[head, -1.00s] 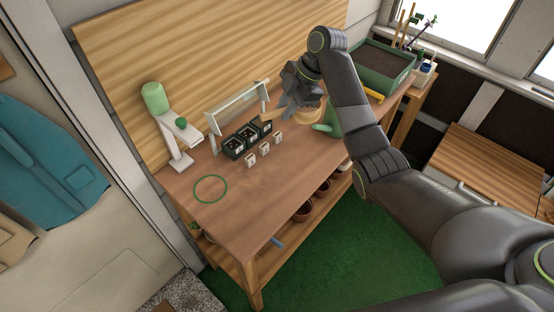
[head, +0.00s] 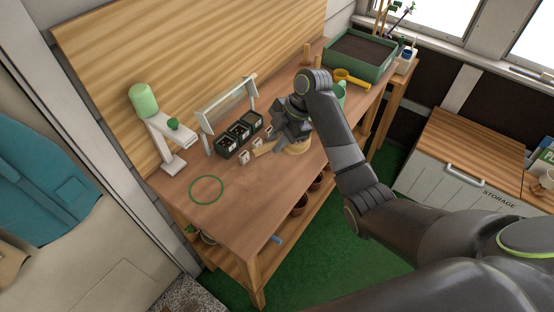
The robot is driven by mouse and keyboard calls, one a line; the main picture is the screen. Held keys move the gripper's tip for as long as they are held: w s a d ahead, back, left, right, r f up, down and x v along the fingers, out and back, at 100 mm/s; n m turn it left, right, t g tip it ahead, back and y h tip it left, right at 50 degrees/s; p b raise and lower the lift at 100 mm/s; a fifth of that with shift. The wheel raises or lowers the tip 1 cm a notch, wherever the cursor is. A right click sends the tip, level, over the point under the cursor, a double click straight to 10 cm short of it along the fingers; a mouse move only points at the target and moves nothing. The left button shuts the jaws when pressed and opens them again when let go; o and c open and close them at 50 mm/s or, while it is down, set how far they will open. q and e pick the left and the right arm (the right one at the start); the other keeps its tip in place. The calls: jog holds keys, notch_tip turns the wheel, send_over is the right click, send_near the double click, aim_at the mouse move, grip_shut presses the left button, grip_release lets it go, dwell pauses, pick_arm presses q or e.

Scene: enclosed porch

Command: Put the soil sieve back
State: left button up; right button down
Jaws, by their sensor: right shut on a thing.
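My right gripper (head: 293,128) is over the right half of the wooden workbench (head: 235,217), shut on the soil sieve (head: 298,148). The sieve is pale wood and round, with part of its rim showing below the fingers. A light wooden piece, perhaps its handle, sticks out to the left. The gripper hides most of the sieve, and I cannot tell whether it touches the bench top. A green ring outline (head: 206,190) lies on the bare bench top, to the left of the sieve. My left gripper is not in view.
Black seedling pots (head: 238,136) and small white tags stand left of the gripper, before a white rack (head: 228,100). A green lamp (head: 143,100) stands further left. A green soil tray (head: 358,58), yellow scoop (head: 350,79) and green can (head: 340,91) are behind right.

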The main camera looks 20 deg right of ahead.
notch_tip(320, 180, down, 4)
jog(key=shift+r+p, duration=0.1)
jog(key=shift+p, duration=0.2)
notch_tip(320, 180, down, 3)
jog(key=shift+f+p, duration=0.1)
jog(key=shift+p, duration=0.3)
jog(key=shift+f, duration=0.55)
jog(key=c, duration=1.8)
grip_release()
jog(key=shift+f, duration=0.2)
jog(key=o, duration=0.5)
jog(key=shift+r, duration=0.1)
